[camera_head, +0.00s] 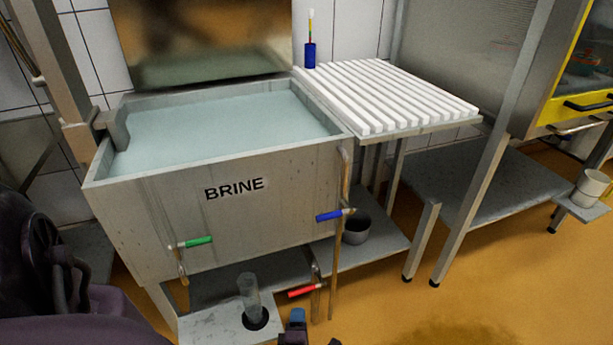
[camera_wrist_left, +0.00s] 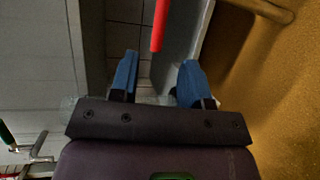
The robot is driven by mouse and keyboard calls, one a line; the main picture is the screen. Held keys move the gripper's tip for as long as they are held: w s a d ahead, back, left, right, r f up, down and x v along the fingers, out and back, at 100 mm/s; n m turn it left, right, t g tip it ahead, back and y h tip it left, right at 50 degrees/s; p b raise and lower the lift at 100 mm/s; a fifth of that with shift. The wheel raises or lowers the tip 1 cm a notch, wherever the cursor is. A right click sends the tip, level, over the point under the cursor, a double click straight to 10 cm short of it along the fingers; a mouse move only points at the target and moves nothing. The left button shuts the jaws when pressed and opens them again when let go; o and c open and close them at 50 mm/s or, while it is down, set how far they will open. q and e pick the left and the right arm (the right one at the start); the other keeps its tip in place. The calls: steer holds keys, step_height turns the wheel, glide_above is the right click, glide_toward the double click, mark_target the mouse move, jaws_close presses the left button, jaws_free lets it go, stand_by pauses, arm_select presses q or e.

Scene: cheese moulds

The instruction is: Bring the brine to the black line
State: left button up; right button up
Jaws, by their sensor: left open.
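The grey steel tank marked BRINE (camera_head: 235,215) holds pale blue brine (camera_head: 220,125) with its surface a little below the rim. I cannot make out a black line. A green-handled valve (camera_head: 197,242) and a blue-handled valve (camera_head: 332,215) are on its front. A red-handled valve (camera_head: 303,291) sits lower on a pipe; its red handle (camera_wrist_left: 161,22) also shows in the left wrist view. My left gripper (camera_head: 314,328) is just in front of and below the red handle. In the left wrist view it (camera_wrist_left: 157,80) is open, with the handle beyond its fingertips, apart from them. My right gripper is not in view.
A clear cylinder (camera_head: 250,290) stands on a low plate (camera_head: 205,325) near the left gripper. A metal pot (camera_head: 356,232) is on the low shelf. A white slatted rack (camera_head: 390,95) and a blue holder (camera_head: 310,55) are right of the tank. Floor is open at lower right.

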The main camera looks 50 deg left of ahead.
mark_target(301, 293)
arm_select(q)
steer(key=b+x, duration=0.1)
steer(key=x, duration=0.4)
steer(key=b+x, duration=0.2)
steer(key=x, duration=0.2)
steer(key=shift+w+a+f+b, duration=0.2)
steer(key=shift+a+f+b, duration=0.1)
steer(key=shift+w+a+r, duration=0.1)
steer(key=shift+w+a, duration=0.2)
steer(key=shift+w, duration=0.1)
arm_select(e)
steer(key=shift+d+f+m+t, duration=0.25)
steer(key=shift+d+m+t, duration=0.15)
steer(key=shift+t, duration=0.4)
arm_select(q)
jaws_close()
